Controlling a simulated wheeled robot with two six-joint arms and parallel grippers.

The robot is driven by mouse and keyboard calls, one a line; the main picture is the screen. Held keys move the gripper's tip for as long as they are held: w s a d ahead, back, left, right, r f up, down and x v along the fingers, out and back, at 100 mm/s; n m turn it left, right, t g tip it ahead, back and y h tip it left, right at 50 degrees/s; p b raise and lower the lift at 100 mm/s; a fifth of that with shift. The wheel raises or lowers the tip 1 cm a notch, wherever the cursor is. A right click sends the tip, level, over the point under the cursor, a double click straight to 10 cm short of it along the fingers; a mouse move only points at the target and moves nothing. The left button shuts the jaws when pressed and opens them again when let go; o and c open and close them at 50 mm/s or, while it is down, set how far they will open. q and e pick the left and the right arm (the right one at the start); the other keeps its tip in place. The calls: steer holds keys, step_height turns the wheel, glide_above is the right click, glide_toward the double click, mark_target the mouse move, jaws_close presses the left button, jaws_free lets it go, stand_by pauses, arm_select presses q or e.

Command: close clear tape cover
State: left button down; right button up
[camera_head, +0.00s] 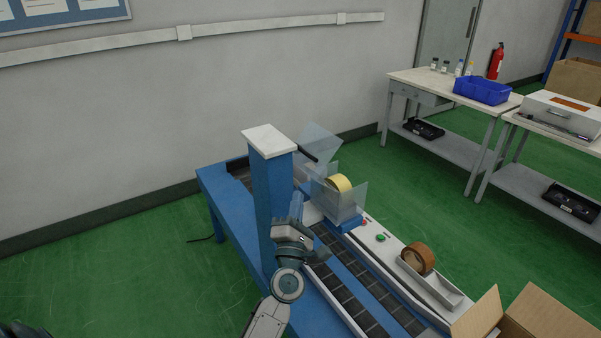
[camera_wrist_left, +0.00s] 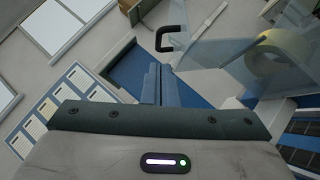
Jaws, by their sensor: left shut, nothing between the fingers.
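The clear tape cover (camera_head: 320,141) stands raised and tilted on the blue taping machine, behind the yellow tape roll (camera_head: 340,183). The roll sits between clear side panels (camera_head: 347,205). In the left wrist view, the cover (camera_wrist_left: 215,48) shows at upper right, with a black handle (camera_wrist_left: 172,38) at its left and the tape roll (camera_wrist_left: 278,66) farther right. My left gripper (camera_head: 297,199) is beside the blue column, left of the roll. Its fingers (camera_wrist_left: 160,72) are shut and empty, and appear apart from the handle. My right gripper is out of view.
The blue column (camera_head: 272,195) with a white top stands close to my left gripper. A roller conveyor (camera_head: 350,295) runs toward the front. A brown tape roll (camera_head: 418,259) sits in a side tray, near an open cardboard box (camera_head: 545,318). Tables stand at right.

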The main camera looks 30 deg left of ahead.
mark_target(301, 167)
arm_select(q)
steer(key=p+x, duration=0.3)
steer(key=x, duration=0.7)
steer(key=shift+a, duration=0.15)
steer(key=shift+r, duration=0.1)
